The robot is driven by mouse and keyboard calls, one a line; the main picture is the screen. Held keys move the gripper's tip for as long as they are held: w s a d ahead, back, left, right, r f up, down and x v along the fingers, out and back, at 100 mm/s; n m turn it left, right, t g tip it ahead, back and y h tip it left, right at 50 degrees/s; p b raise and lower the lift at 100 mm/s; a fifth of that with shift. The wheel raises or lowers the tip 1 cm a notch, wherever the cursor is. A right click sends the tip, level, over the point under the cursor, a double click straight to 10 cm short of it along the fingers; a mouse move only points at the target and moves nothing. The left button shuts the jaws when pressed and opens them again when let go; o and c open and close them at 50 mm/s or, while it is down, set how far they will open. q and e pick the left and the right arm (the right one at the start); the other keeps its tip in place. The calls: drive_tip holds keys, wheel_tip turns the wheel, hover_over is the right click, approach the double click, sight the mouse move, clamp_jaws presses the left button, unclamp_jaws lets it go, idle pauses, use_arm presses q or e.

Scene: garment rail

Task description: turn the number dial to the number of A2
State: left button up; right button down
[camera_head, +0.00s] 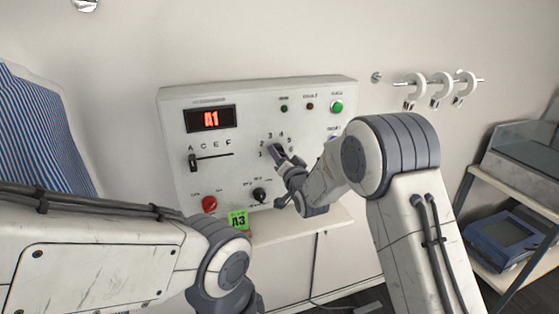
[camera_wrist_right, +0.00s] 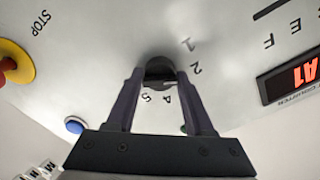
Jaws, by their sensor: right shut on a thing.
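The white control panel (camera_head: 240,125) has a display (camera_head: 210,118) reading "A1" in red; the display also shows in the right wrist view (camera_wrist_right: 298,76). The number dial is black and sits inside a ring of printed numbers; it shows in the wrist view (camera_wrist_right: 160,70). My right gripper (camera_head: 281,158) is at the dial, and in the wrist view its two dark fingers (camera_wrist_right: 160,76) close on the dial from both sides. A light mark shows at the dial's edge, but I cannot tell which number it points to.
A letter slider (camera_head: 193,163), a red knob (camera_head: 209,204) and a black knob (camera_head: 260,195) are on the panel. A yellow and red stop button (camera_wrist_right: 14,62) and a blue button (camera_wrist_right: 75,125) are near the dial. A striped garment hangs at left.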

idle(0.4)
drive_tip(key=shift+c, duration=1.6)
unclamp_jaws()
drive_tip(key=b+v, duration=0.4)
drive_tip(key=v, duration=0.6)
drive_tip(key=shift+s, duration=0.25)
drive_tip(key=shift+d, duration=0.1)
